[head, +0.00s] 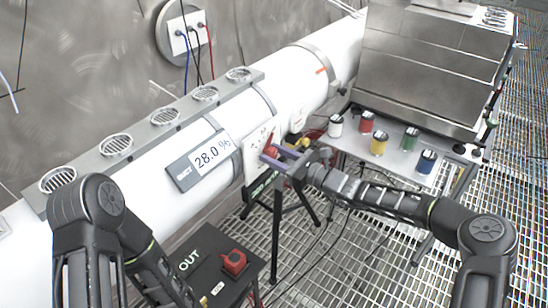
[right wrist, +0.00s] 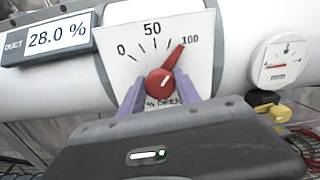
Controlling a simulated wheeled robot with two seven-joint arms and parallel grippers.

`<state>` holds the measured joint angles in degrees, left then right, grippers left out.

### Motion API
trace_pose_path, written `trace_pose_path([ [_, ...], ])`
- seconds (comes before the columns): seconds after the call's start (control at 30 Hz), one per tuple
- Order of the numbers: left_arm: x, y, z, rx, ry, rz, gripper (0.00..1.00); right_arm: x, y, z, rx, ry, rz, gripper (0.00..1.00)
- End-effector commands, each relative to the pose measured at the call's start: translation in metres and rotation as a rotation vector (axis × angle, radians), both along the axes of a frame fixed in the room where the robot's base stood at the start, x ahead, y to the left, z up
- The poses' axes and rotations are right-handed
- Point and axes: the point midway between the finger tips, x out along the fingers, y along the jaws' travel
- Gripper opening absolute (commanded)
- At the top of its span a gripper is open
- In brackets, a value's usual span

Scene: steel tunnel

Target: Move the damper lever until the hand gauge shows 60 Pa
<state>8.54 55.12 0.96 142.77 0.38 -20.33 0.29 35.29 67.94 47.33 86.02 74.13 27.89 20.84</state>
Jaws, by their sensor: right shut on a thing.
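The damper lever (right wrist: 161,82) is a red knob with a red pointer on a white dial plate (right wrist: 133,44) marked 0, 50 and 100. Its pointer slants up right, close to the 100 mark. My right gripper (right wrist: 160,92) is shut on the damper lever, a purple finger on each side. In the head view my right gripper (head: 287,158) covers part of the lever (head: 271,150) and plate. A round white hand gauge (right wrist: 282,60) sits right of the plate; its reading is too small to tell. My left gripper is out of view; only my left arm shows.
A display (head: 200,161) on the white duct (head: 150,180) reads 28.0 %. A black box marked OUT with a red knob (head: 233,262) stands low in front. Several coloured cans (head: 379,143) stand on a bench at right. Cables hang around the black stand below the plate.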

Motion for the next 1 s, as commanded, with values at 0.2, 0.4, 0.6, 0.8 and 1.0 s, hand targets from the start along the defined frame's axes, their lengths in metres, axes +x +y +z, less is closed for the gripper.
trace_pose_path([
  [0.2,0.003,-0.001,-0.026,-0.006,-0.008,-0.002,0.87,0.0,0.0,-0.006,-0.082,-0.114,0.0,0.0],
  [0.4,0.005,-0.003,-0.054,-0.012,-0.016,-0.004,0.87,0.0,0.0,-0.008,-0.173,-0.24,0.0,0.0],
  [0.6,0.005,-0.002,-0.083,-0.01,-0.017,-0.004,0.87,0.0,0.0,-0.007,-0.259,-0.36,0.0,0.0],
  [0.8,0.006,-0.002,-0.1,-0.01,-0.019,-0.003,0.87,0.0,0.0,-0.004,-0.316,-0.435,0.0,0.0],
  [1.0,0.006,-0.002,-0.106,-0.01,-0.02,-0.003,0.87,0.0,0.0,-0.001,-0.34,-0.466,0.0,0.0],
])
